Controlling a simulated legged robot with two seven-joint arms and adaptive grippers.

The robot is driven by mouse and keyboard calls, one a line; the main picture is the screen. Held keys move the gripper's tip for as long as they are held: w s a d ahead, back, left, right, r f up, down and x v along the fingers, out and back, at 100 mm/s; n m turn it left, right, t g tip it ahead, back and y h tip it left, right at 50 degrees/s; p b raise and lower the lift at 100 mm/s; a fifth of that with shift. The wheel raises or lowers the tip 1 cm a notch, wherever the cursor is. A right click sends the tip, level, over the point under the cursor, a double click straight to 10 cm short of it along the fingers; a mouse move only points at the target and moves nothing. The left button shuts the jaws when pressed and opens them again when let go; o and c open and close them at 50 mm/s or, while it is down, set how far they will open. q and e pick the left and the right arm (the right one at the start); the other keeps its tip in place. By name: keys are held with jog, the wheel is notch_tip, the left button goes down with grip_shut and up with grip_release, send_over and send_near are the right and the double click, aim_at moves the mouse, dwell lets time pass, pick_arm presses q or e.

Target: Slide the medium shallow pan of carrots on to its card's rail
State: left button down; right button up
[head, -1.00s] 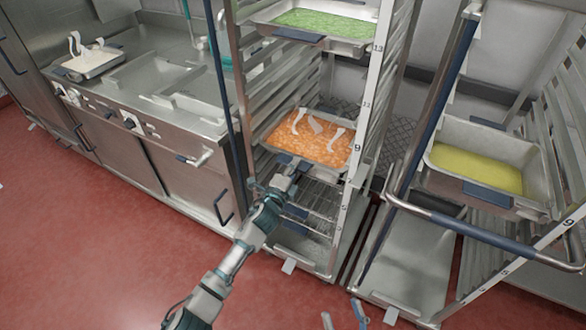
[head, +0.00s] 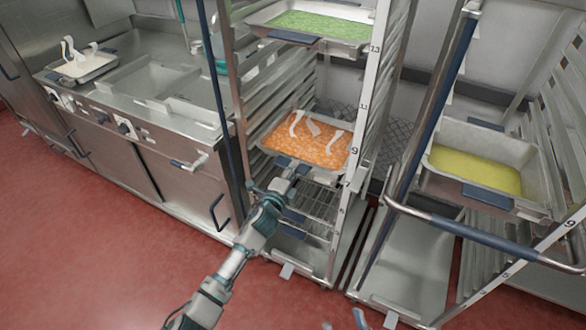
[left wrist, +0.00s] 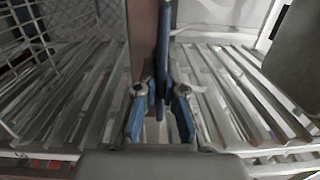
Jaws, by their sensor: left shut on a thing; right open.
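The shallow pan of carrots (head: 305,160), filled with orange carrots (head: 322,150) and topped with white curled pieces, is inside the tall middle rack (head: 371,80) near the 9 mark in the head view. It looks about level. My left gripper (head: 287,178) is at its front, shut on its blue front handle. In the left wrist view the fingers (left wrist: 160,108) close on a blue edge (left wrist: 163,45), with rack slats on both sides. My right gripper (head: 345,325) is open, low at the bottom edge and mostly cut off. The pan's contact with the rails is hidden.
A pan of green food (head: 282,35) sits higher in the same rack. A pan of yellow food (head: 532,160) is in the right rack, behind a blue-and-steel bar (head: 470,228). A steel counter (head: 140,95) stands left. The red floor (head: 90,240) in front is clear.

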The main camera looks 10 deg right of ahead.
pick_arm(q)
jog(key=shift+w+d+r, duration=0.1)
jog(key=shift+d+r, duration=0.1)
dwell(0.5)
jog(key=c, duration=1.2)
grip_release()
jog(key=shift+o, duration=0.2)
jog(key=shift+a+f, duration=0.15)
jog(key=shift+f, duration=0.25)
jog(key=o, duration=0.4)
jog(key=shift+o, duration=0.2)
jog(key=shift+r, duration=0.1)
